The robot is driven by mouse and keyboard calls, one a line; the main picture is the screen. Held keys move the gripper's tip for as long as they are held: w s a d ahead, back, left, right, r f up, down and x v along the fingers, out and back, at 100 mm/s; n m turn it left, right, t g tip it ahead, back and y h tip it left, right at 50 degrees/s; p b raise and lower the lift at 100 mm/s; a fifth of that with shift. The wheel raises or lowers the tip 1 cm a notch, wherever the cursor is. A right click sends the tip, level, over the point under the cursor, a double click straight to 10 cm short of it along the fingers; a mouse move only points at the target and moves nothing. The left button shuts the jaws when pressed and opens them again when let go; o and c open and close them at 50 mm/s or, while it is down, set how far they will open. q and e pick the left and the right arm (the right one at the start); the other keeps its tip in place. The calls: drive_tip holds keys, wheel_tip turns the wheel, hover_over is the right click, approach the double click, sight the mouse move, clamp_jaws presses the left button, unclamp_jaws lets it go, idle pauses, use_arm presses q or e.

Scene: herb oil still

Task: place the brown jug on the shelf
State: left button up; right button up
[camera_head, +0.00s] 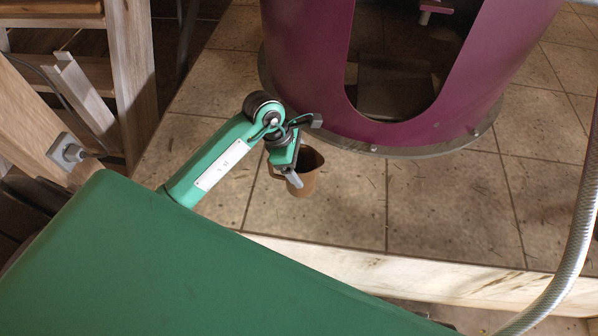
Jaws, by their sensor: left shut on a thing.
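The brown jug (305,184) is in the middle of the head view, in front of the purple still body. It looks upright, with its dark open mouth facing up. My left gripper (294,178) is shut on the jug at its left side, near the rim and handle. The fingers hide part of that side. I cannot tell whether the jug's base touches the tiles or hangs above them. My right gripper is not in view. I cannot make out for sure which wooden piece is the shelf.
The purple still body (400,133) with a large opening stands behind the jug. Wooden framing (130,75) is at the upper left. A wooden edge (420,265) borders the tiled surface (440,205) in front. A braided hose (575,250) curves down on the right. Tiles right of the jug are clear.

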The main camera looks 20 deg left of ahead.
use_arm(q)
drive_tip(key=shift+f, duration=2.1)
drive_tip(key=shift+f, duration=0.1)
drive_tip(key=o, duration=1)
